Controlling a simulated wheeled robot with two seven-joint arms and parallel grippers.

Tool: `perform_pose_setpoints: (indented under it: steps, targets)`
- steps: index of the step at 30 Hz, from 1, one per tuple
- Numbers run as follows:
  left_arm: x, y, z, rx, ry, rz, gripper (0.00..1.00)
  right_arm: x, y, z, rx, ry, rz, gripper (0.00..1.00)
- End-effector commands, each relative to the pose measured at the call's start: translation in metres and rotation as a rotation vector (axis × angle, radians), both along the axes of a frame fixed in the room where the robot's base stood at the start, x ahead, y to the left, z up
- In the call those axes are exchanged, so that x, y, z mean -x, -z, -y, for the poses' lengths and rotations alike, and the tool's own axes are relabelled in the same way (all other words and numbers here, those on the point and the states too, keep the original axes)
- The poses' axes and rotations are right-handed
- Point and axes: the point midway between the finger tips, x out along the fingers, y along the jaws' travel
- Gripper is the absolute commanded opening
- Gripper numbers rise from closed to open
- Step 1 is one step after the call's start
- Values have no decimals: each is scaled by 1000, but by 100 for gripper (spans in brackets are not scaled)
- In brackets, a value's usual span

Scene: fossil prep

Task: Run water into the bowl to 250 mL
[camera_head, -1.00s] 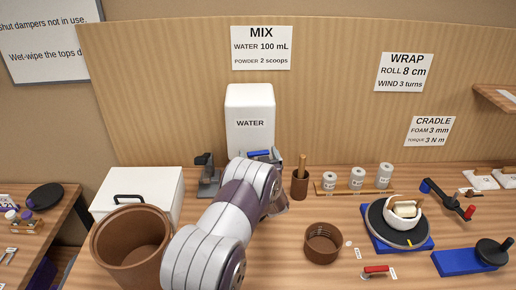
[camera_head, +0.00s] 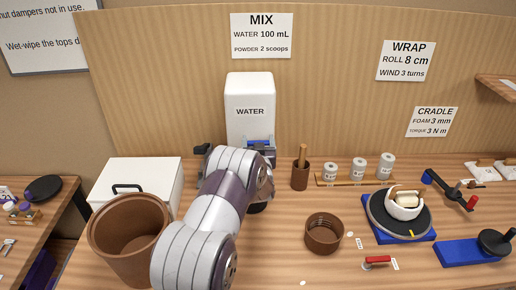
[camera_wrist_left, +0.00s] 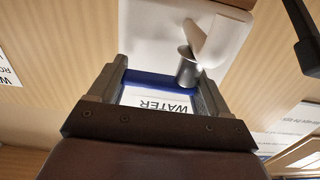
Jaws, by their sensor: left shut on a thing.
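The white water tank (camera_head: 249,95), labelled WATER, stands against the back panel. My left gripper (camera_head: 260,152) is at its lower front, shut on a blue piece (camera_head: 262,144). In the left wrist view the gripper (camera_wrist_left: 155,92) has a finger on each side of the blue piece (camera_wrist_left: 150,82); whether this is the tap's handle I cannot tell. A grey spout-like cylinder (camera_wrist_left: 187,70) shows on the tank front. A brown, ridged round bowl (camera_head: 323,235) stands on the bench, right of my arm. Its water level is not readable. A dark shape below my wrist is mostly hidden.
A large brown bin (camera_head: 128,240) and a white box with a black handle (camera_head: 150,180) stand left of my arm. A brown cup (camera_head: 300,175) with a stick stands right of the tank. A turntable (camera_head: 398,225) is further right.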

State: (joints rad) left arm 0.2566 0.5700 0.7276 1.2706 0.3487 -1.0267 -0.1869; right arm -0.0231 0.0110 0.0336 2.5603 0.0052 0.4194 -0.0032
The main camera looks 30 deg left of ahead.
Motion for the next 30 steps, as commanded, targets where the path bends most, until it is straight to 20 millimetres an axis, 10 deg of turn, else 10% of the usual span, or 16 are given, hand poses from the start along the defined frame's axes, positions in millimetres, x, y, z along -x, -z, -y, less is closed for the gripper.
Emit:
perform_pose_setpoints:
  steps: [9,10,12,21,30]
  targets:
    - [1,0,1,1,21,-2,47,0,2,0,0,0,1,43]
    - [1,0,1,1,21,-2,88,0,2,0,0,0,1,43]
    - [1,0,1,1,20,-2,100,0,2,0,0,0,1,43]
    - [7,1,5,1,19,-1,100,0,7,0,0,0,1,43]
    - [67,4,41,1,22,0,100,0,32,0,0,0,1,43]
